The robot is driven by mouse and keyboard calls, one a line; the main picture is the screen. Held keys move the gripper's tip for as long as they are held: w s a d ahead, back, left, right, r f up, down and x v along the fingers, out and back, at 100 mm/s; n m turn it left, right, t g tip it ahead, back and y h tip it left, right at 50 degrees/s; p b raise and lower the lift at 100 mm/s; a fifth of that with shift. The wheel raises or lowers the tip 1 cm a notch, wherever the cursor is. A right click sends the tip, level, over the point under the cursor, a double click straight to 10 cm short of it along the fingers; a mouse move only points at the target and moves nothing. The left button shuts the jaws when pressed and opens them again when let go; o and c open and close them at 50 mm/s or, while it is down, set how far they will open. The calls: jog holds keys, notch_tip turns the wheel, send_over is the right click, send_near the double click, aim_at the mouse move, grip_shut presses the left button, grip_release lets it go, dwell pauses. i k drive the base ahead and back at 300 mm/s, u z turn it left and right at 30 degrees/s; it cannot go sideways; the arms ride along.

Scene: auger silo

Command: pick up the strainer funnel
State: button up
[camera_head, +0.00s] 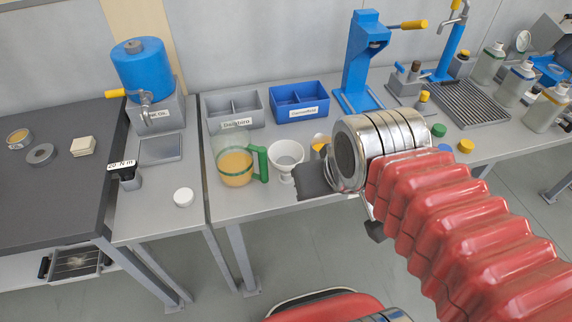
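The strainer funnel (286,157) is a white cup with a grey mesh-like inside and a narrow foot. It stands upright near the front edge of the grey bench, just right of a clear jug. My arm comes in from the lower right, and its silver wrist is right of the funnel. A dark grey piece, likely part of my gripper (313,181), shows between the wrist and the funnel, close to the funnel's right side. My fingertips are not clearly seen, and I cannot tell whether they touch the funnel.
A jug (236,166) of orange liquid with a green handle stands close left of the funnel. A grey divided bin (235,110) and a blue one (299,103) stand behind. A small orange-topped item (319,142) is partly hidden by my wrist. A white lid (183,197) lies left.

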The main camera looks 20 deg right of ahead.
aim_at(284, 155)
jog(key=z, duration=0.6)
jog(key=k, duration=0.9)
jog(key=u, duration=1.15)
jog(key=i, duration=0.95)
